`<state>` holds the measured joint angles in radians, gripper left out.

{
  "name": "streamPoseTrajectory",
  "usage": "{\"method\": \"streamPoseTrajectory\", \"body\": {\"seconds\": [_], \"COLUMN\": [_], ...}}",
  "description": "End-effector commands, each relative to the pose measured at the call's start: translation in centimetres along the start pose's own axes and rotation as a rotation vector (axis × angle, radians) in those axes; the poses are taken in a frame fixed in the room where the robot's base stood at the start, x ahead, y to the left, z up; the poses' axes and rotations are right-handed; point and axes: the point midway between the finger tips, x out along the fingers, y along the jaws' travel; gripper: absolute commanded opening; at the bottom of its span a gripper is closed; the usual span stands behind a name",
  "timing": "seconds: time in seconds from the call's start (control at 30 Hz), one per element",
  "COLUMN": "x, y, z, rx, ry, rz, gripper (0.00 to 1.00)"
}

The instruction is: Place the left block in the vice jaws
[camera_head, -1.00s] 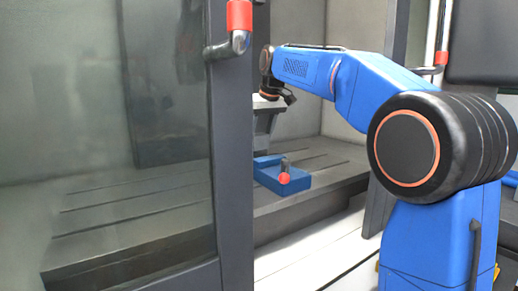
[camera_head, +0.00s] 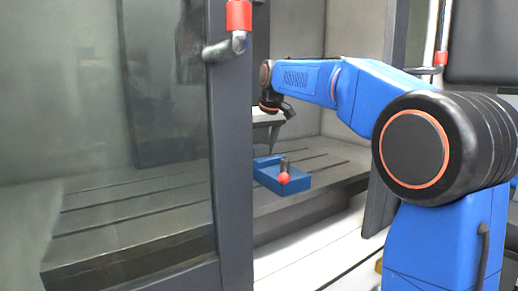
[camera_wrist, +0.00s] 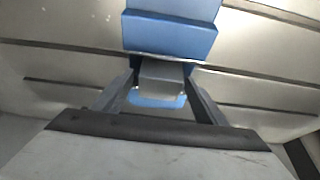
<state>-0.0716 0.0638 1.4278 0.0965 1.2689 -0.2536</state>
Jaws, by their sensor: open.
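The blue vice (camera_head: 298,182) sits on the slotted machine table, with a red-ended handle (camera_head: 284,177) at its front. In the wrist view, the vice (camera_wrist: 168,35) runs up from the centre, and more blue shows below between my fingers. A grey block (camera_wrist: 161,72) lies between these blue parts, seemingly in the vice jaws. My gripper (camera_wrist: 161,86) is open, with one finger on each side of the block. Whether the fingers touch it I cannot tell.
The slotted table (camera_head: 325,160) is bare around the vice. The opening's right edge (camera_head: 385,190) is near my arm. No other block is clearly visible.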

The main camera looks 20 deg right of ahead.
Motion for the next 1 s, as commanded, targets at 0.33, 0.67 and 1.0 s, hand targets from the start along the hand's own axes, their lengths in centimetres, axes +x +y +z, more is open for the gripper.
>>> {"method": "streamPoseTrajectory", "body": {"seconds": [0.33, 0.67, 1.0], "x": [-2.8, -9.0, -12.1], "y": [0.0, 0.0, 0.0], "z": [-0.1, -0.1, -0.1], "rx": [0.0, 0.001, 0.0], "ry": [0.004, 0.003, 0.001], "rz": [0.001, 0.001, 0.0], "gripper": [0.65, 0.65, 0.65]}}
